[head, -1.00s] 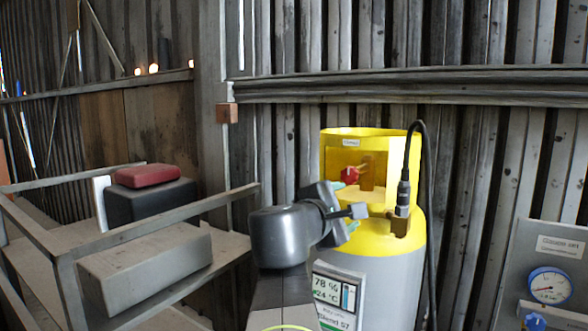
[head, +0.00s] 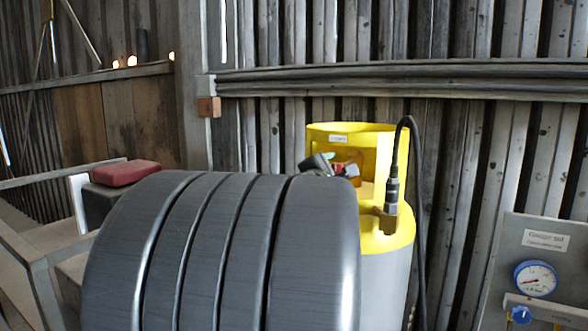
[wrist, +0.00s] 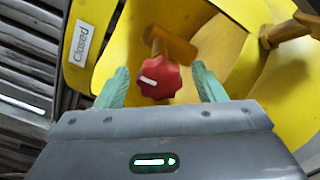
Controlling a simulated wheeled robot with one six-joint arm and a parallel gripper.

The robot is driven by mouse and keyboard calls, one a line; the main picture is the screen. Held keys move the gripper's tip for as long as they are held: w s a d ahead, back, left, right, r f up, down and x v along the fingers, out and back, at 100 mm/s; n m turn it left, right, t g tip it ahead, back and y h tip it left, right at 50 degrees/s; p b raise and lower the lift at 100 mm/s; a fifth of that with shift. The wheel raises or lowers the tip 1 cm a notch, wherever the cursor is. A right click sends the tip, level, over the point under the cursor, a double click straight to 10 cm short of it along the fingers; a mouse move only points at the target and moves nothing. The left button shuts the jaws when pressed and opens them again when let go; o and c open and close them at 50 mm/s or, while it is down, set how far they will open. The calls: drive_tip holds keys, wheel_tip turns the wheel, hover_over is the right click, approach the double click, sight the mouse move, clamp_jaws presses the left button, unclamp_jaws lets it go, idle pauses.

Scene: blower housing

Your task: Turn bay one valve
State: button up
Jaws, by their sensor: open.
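The red valve knob (wrist: 158,77) with a white mark sits on a brass stem inside the yellow collar (wrist: 225,50) of the tank. In the wrist view my gripper (wrist: 161,85) is open, with one green finger on each side of the knob; I cannot tell whether either finger touches it. A label on the collar (wrist: 82,43) reads "Closed". In the head view the yellow collar (head: 360,135) stands behind my large grey arm link, and only a small part of the red knob (head: 345,168) shows.
A black hose with a brass fitting (head: 389,219) rises at the tank's right side. A gauge panel (head: 545,240) stands at the right. A red case (head: 126,173) lies on a cart at the left. A plank wall is close behind the tank.

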drive_tip(key=shift+x, duration=1.25)
drive_tip(key=shift+c, duration=0.2)
drive_tip(key=c, duration=0.9)
